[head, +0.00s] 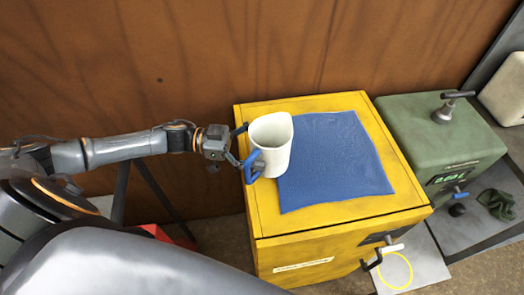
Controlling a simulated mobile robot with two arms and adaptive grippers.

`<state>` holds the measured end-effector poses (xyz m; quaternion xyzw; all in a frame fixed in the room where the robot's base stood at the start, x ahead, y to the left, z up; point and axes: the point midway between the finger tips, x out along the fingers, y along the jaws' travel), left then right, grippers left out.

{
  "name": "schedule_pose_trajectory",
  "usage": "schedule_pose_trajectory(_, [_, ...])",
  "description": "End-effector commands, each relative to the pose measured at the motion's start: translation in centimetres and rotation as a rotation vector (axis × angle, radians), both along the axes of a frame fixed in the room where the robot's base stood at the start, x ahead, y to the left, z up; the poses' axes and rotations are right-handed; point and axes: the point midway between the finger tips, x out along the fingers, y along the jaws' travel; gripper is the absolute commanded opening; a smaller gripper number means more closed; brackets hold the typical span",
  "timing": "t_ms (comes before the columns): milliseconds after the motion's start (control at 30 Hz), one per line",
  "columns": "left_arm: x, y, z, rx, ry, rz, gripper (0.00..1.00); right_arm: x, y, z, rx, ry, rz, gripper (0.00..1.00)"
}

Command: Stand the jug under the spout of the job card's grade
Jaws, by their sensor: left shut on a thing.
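A white jug (272,139) with a blue handle (251,166) is upright at the left part of the yellow cabinet's top, beside a blue cloth. My left gripper (240,150) is shut on the jug at its handle side. I cannot tell whether the jug's base touches the top. The yellow cabinet (282,254) has a black spout (372,262) with a white lever low on its front. A green cabinet (440,150) to the right has a lit display and a blue lever (460,194). No job card is recognisable. My right gripper is not in view.
The blue cloth (330,160) covers much of the yellow top. A pale plate with a yellow ring (396,271) lies below the black spout. A dark green rag (497,204) lies at the right. A brown wooden wall (190,60) stands behind.

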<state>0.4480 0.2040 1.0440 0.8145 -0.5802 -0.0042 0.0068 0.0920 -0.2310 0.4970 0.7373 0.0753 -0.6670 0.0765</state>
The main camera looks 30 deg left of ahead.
Motion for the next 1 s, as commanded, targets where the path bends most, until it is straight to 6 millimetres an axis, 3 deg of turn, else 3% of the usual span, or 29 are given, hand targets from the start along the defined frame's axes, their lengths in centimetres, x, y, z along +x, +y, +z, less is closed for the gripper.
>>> schedule_pose_trajectory(233, [0.0, -0.1, -2.7, -0.002, 0.002, 0.001, 0.54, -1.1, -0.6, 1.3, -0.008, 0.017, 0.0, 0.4])
schedule_pose_trajectory(833, [-0.1, -0.1, -4.3, 0.004, 0.006, 0.002, 0.54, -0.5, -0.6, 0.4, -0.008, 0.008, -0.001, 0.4])
schedule_pose_trajectory(867, [-0.1, -0.1, -4.4, 0.006, 0.006, 0.002, 0.93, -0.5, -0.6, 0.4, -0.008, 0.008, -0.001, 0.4])
schedule_pose_trajectory(900, [-0.1, 0.0, -4.3, 0.007, 0.008, 0.002, 1.0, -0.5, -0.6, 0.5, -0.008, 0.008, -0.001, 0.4])
schedule_pose_trajectory(1000, [-0.1, 0.0, -4.2, 0.005, 0.006, 0.002, 1.0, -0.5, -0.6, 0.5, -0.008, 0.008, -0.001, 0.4])
